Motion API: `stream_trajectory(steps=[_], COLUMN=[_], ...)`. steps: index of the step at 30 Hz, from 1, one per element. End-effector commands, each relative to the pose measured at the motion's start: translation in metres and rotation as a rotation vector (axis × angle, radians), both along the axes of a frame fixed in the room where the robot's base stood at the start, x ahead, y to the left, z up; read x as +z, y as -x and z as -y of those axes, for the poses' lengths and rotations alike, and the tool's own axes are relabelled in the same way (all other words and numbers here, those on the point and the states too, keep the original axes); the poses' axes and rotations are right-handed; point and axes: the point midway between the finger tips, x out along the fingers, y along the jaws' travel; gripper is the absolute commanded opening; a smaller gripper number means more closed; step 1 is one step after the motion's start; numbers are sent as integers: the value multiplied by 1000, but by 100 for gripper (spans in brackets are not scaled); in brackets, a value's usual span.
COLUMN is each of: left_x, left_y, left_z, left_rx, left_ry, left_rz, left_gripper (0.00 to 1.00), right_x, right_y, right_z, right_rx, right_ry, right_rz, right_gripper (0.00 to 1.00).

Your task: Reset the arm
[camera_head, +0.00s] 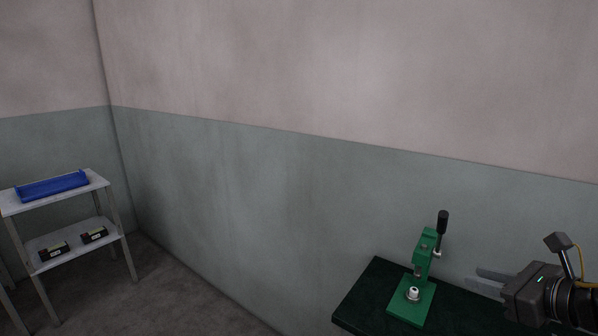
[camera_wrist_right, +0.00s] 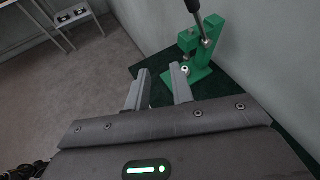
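My right gripper (camera_head: 487,281) is at the right side of the head view, above the dark green table. Its fingers point left toward the green press. In the right wrist view its two fingers (camera_wrist_right: 160,88) stand apart with nothing between them. The green press (camera_head: 421,270) stands upright on the table, with a black-knobbed lever raised and a small white piece (camera_head: 413,293) on its base. The press also shows in the right wrist view (camera_wrist_right: 203,50), beyond the fingertips and apart from them. My left gripper is in neither view.
The dark green table (camera_head: 369,296) stands against the wall. A grey two-level shelf (camera_head: 110,240) at far left bears a blue tray (camera_head: 52,187) on top and two black boxes, one left (camera_head: 53,251) and one right (camera_head: 94,235), below. The floor (camera_head: 175,290) between is clear.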

Motion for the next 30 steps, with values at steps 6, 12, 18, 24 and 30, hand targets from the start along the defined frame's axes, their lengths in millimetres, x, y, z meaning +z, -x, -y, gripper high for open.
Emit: stream_trajectory(steps=[6, 12, 18, 24, 30], left_x=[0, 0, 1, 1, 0], left_y=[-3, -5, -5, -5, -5], left_z=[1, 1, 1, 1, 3], left_rx=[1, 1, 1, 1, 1], left_ry=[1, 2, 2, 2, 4], left_rz=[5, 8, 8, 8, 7], left_gripper=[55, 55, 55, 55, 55], right_x=[-101, -211, -298, -342, -378], right_y=[9, 57, 127, 186, 216], right_z=[19, 14, -29, -84, -125], right_rx=[-525, -1108, -1698, -2186, 2139], right_ry=[-791, -1459, -1928, -2164, 1889], right_rz=[-156, -319, -431, -473, 394], right_gripper=[23, 23, 23, 23, 23])
